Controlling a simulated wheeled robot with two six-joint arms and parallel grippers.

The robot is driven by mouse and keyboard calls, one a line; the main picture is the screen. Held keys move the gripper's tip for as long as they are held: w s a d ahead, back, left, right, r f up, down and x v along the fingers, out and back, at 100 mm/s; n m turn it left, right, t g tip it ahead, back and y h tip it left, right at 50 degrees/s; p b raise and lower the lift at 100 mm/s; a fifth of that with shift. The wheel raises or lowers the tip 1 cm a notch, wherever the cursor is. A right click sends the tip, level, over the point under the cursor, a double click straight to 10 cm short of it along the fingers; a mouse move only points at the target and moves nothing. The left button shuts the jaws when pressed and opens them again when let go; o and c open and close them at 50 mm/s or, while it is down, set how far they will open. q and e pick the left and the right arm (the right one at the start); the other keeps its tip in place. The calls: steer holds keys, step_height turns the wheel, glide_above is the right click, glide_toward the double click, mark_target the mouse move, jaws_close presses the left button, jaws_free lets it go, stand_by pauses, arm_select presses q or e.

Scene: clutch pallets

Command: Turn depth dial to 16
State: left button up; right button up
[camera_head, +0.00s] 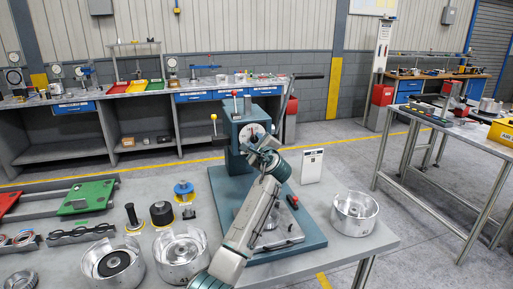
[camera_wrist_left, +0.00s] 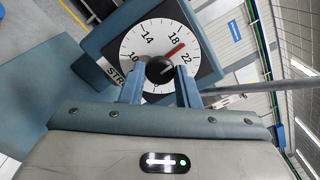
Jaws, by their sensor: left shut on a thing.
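In the left wrist view the dial face (camera_wrist_left: 140,52) shows the numbers 10, 14, 18 and 22. Its red pointer (camera_wrist_left: 175,50) lies between 18 and 22, near 20. My left gripper (camera_wrist_left: 160,82) reaches to the dial, with its blue fingers on either side of the black centre knob (camera_wrist_left: 158,69), shut on it. The fingers partly hide the lower face. My right gripper is not in view.
The press base plate (camera_head: 310,240) stands on a grey table. A white sign (camera_head: 312,165) and a metal housing (camera_head: 354,213) stand to the right. Other housings (camera_head: 182,255), a black cylinder (camera_head: 161,213) and a green pallet (camera_head: 87,197) are to the left.

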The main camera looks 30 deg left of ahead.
arm_select(q)
steer(key=n+b, duration=0.1)
steer(key=n, duration=0.1)
steer(key=n+b, duration=0.1)
steer(key=shift+f+n+b, duration=0.3)
steer(key=shift+n, duration=0.1)
steer(key=shift+n+b, duration=0.65)
steer(key=shift+n, duration=0.25)
steer(key=shift+n+b, duration=0.55)
steer(key=shift+n, duration=0.15)
steer(key=shift+n+b, duration=0.75)
steer(key=shift+n, duration=0.35)
steer(key=shift+r+n, duration=0.1)
steer(key=shift+n, duration=0.2)
steer(key=o, duration=0.9)
steer(key=shift+o, duration=0.3)
steer(key=shift+r, duration=0.1)
